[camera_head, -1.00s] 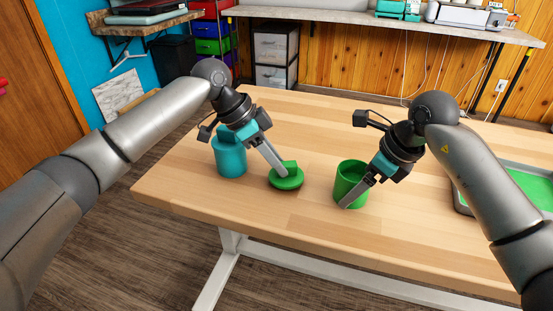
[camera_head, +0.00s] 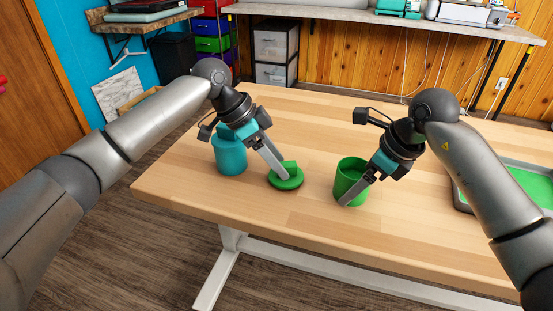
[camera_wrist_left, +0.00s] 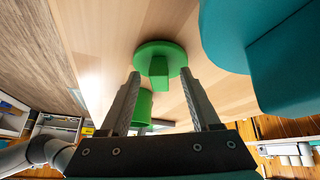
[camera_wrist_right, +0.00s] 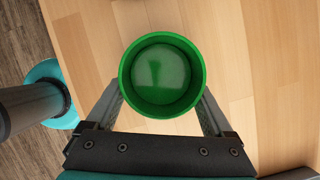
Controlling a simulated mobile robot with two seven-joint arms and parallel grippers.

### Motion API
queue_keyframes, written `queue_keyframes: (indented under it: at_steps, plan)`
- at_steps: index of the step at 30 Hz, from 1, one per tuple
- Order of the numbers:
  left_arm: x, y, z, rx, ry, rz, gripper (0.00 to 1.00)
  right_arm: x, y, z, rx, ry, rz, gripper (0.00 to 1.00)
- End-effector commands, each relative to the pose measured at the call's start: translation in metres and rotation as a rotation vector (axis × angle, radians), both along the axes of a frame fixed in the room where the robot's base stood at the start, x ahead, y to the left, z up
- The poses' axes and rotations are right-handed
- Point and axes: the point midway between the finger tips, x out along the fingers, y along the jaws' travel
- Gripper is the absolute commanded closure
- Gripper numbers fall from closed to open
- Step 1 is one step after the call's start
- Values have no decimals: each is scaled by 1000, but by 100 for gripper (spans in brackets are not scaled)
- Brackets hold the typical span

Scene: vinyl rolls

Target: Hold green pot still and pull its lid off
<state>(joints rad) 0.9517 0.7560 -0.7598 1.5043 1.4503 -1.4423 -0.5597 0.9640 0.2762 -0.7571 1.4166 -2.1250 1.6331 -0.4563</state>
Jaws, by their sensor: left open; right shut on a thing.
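The green pot (camera_head: 350,178) stands upright and open on the wooden table; the right wrist view looks down into its empty inside (camera_wrist_right: 162,75). My right gripper (camera_head: 347,203) is shut on the pot, with one finger on each side of its wall. The green lid (camera_head: 287,181) lies on the table to the left of the pot, apart from it, with its block-shaped handle up. My left gripper (camera_head: 283,174) is open at the lid. In the left wrist view the lid (camera_wrist_left: 160,52) shows beyond and between the spread fingers, and nothing is held.
A teal pot (camera_head: 231,158) with a lid stands left of the green lid, close by my left gripper. A grey tray with a green inside (camera_head: 530,186) lies at the right. The table (camera_head: 300,215) is bare in front.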

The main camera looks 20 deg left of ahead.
Motion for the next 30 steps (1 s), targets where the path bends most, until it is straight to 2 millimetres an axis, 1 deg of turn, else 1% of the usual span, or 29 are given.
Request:
queue_keyframes:
  at_steps: [1, 5, 8, 11, 18, 21, 25, 30]
  plan:
    - [0, 0, 0, 0, 0, 0, 37, 0, -2, -3, -6, 3, -3, 62]
    - [0, 1, 1, 0, 0, 0, 37, 0, -2, -3, -6, 3, -3, 62]
    - [-1, 4, 7, 0, -2, 1, 37, 0, -2, -3, -6, 3, -3, 62]
    - [-4, 12, 20, 0, -3, 2, 37, 0, -2, -3, -6, 3, -3, 62]
    - [-13, 37, 65, -1, -5, 1, 37, 0, -2, -2, -5, 3, -3, 62]
    - [-17, 47, 80, 1, -3, 2, 37, 0, -2, -2, -5, 3, -3, 62]
    - [-20, 55, 95, 0, -2, 1, 37, 0, -2, -2, -5, 3, -3, 62]
    - [-22, 59, 103, 0, -2, 0, 37, 0, -1, -2, -4, 2, -2, 62]
